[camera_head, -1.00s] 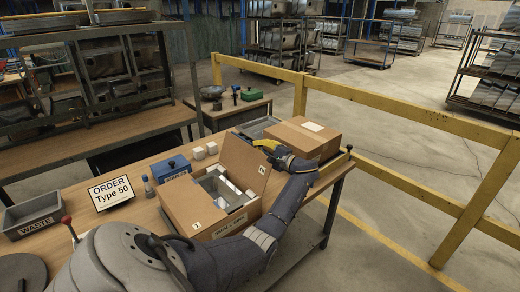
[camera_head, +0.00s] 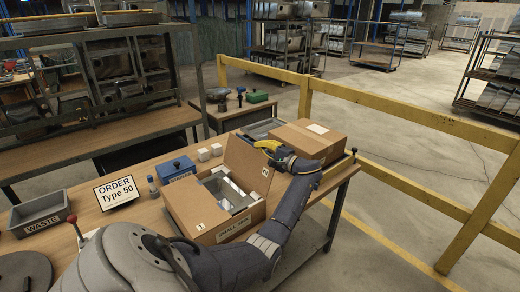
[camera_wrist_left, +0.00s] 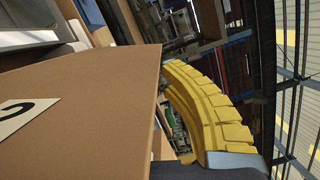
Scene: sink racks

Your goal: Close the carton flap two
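The open carton (camera_head: 183,208) stands on the workbench. Its flap marked 2 (camera_head: 246,164) is raised at the far right side and leans outward. In the left wrist view the flap (camera_wrist_left: 90,105) fills the left part, with part of its label (camera_wrist_left: 22,115) showing. My left gripper (camera_head: 268,146) is at the flap's upper edge, on its outer side. In the left wrist view a curved yellow finger (camera_wrist_left: 205,108) shows past the flap's edge. The other finger cannot be made out, nor whether they touch the flap. My right gripper is not in view.
A closed carton (camera_head: 310,137) stands just behind my left gripper. A blue box (camera_head: 175,170), small white blocks (camera_head: 210,152), an order sign (camera_head: 117,191) and a grey waste bin (camera_head: 38,212) are on the bench. A yellow rail (camera_head: 420,118) runs beyond it.

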